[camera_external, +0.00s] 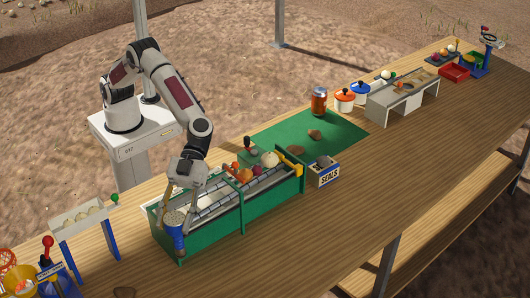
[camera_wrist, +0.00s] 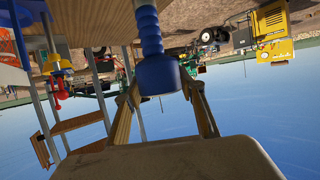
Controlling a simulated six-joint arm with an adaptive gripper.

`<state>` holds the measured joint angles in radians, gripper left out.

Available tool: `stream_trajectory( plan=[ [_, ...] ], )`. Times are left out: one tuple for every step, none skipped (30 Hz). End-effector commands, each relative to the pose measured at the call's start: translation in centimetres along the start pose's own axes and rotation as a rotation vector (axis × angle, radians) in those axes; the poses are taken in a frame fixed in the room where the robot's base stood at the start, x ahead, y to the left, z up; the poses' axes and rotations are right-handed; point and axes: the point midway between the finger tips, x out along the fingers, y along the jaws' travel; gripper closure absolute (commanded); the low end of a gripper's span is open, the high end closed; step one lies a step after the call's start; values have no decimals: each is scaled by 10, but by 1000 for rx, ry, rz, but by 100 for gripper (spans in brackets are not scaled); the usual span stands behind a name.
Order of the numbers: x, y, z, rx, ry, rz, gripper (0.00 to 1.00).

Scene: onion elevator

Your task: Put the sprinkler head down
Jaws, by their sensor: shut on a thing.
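The sprinkler head appears to be the blue piece with a ribbed stem (camera_wrist: 155,75) between my two fingers in the wrist view. In the external view, the blue piece (camera_external: 179,241) shows below a round grey disc at the front-left end of the green elevator trough (camera_external: 215,235). My gripper (camera_external: 177,212) is over that end, pointing down, and is shut on the sprinkler head. I cannot tell whether the piece touches the trough or the table.
Onions and red and orange produce sit at the trough's far end. A SEALS box (camera_external: 324,174) stands right of it, by a green mat (camera_external: 290,135). A bin on blue legs (camera_external: 82,217) is at left. The wooden table (camera_external: 300,235) is clear in front.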

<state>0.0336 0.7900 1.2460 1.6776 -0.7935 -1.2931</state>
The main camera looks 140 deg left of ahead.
Motion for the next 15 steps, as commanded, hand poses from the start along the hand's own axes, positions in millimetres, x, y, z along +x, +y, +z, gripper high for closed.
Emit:
stream_trajectory(
  plan=[
    [-7, 0, -10, -4, 3, -16, 89],
    [-11, 0, -14, -8, 3, -27, 89],
    [-16, 0, -18, -14, 3, -40, 89],
    [-20, -1, -22, -18, 4, -51, 89],
    [-24, -1, -25, -24, 3, -62, 89],
    [-29, -1, -30, -30, 3, -76, 89],
    [-33, -2, -33, -34, 3, -87, 89],
    [-37, -2, -36, -38, 3, -99, 89],
    [-42, -2, -39, -45, 3, -113, 89],
    [-47, -3, -42, -49, 3, -125, 89],
    [-51, -3, -44, -55, 3, -135, 89],
    [-57, -3, -48, -61, 3, -151, 89],
    [-61, -3, -49, -66, 2, -162, 89],
    [-65, -3, -52, -70, 3, -173, 89],
    [-71, -3, -54, -76, 2, -189, 89]
  ],
)
